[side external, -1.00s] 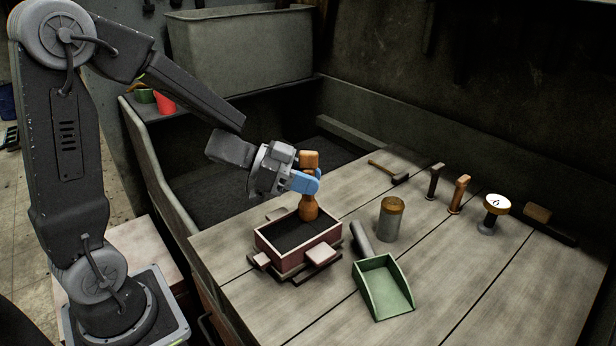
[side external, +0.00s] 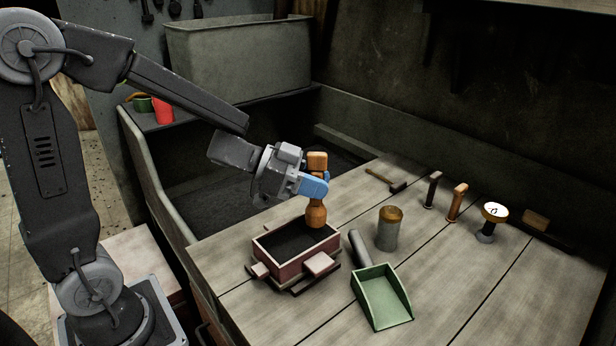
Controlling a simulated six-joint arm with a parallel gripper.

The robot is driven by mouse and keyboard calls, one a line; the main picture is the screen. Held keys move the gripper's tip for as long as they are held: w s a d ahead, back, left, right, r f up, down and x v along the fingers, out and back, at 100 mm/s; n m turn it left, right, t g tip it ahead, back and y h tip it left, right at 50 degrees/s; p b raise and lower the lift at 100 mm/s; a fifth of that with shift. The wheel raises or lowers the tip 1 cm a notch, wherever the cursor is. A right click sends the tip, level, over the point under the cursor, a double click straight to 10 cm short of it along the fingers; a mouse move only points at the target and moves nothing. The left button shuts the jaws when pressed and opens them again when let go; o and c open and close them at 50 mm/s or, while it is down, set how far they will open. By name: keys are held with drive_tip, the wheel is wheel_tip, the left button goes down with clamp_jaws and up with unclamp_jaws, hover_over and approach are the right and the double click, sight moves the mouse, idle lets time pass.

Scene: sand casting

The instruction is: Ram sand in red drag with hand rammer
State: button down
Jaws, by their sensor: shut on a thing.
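The red drag (side external: 290,269) is an open box on the near left part of the wooden bench, with dark sand (side external: 290,246) inside it. My gripper (side external: 316,184), with blue fingers, is shut on the wooden hand rammer (side external: 316,212). It holds the rammer upright by its middle, with the wider end down. The rammer's lower end is over the far right corner of the drag. I cannot tell whether it touches the sand or the rim.
A green scoop (side external: 382,297) and a metal cylinder with a wooden top (side external: 389,230) stand right of the drag. The bench's front right is clear.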

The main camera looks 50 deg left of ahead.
sight(318, 205)
drive_tip(key=shift+d, duration=0.35)
drive_tip(key=shift+f, duration=1.45)
drive_tip(key=shift+r, duration=1.5)
